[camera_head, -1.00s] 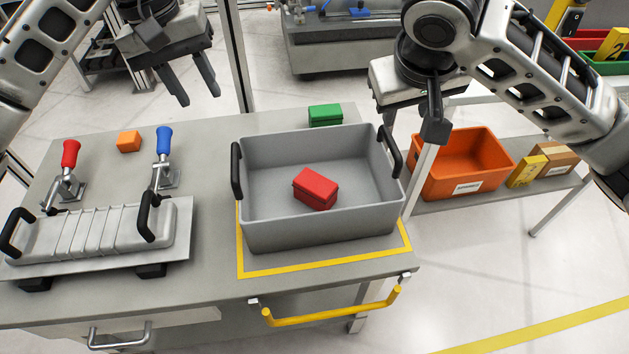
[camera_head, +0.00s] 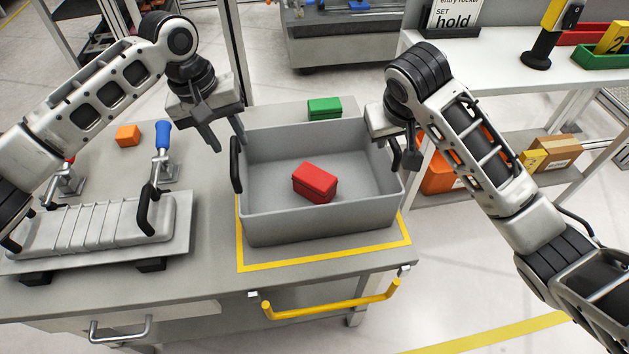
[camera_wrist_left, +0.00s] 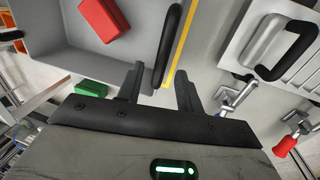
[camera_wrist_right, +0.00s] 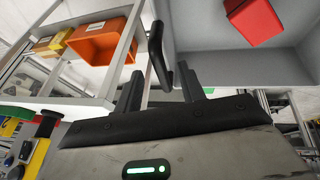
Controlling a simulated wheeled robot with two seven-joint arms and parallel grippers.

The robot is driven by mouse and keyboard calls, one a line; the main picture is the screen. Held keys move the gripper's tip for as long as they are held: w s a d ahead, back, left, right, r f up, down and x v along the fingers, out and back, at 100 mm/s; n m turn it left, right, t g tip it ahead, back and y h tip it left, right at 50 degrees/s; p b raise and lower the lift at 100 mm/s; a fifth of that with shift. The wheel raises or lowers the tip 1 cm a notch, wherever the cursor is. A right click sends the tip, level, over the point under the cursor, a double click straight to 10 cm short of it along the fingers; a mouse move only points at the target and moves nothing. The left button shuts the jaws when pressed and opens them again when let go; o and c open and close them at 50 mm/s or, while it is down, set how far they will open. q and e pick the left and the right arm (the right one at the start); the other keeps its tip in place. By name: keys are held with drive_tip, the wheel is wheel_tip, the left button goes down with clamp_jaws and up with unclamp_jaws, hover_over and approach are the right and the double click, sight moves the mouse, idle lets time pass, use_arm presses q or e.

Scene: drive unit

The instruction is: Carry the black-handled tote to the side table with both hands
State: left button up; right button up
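The grey tote (camera_head: 300,227) stands on the workbench inside a yellow outline, with a red box (camera_head: 315,184) in it. Its left black handle (camera_head: 236,164) is upright in the head view and shows in the left wrist view (camera_wrist_left: 168,48). My left gripper (camera_head: 228,142) is open just above that handle, apart from it. The right black handle shows in the right wrist view (camera_wrist_right: 158,55); in the head view my gripper partly hides it. My right gripper (camera_head: 402,160) is open, with its fingers close to that handle; contact cannot be told.
A green box (camera_head: 324,108) lies behind the tote. A ribbed grey part (camera_head: 95,226) with black handles and a blue-handled clamp (camera_head: 163,145) are at left. An orange block (camera_head: 128,136) lies behind. A side table (camera_head: 480,80) with a lower shelf holding an orange bin (camera_head: 438,176) stands at right.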

sight(233, 146)
use_arm(q)
drive_tip(key=shift+d+f, duration=0.2)
drive_tip(key=shift+f, duration=0.7)
drive_tip(key=shift+d+f, duration=0.15)
drive_tip(key=shift+f, duration=0.75)
use_arm(e)
drive_tip(key=shift+x, duration=1.85)
use_arm(q)
drive_tip(key=shift+c, duration=0.4)
use_arm(e)
drive_tip(key=shift+c, duration=0.3)
use_arm(q)
clamp_jaws()
use_arm(e)
clamp_jaws()
use_arm(q)
drive_tip(key=shift+w+r, duration=0.1)
drive_tip(key=shift+r, duration=0.05)
use_arm(e)
drive_tip(key=shift+r, duration=0.2)
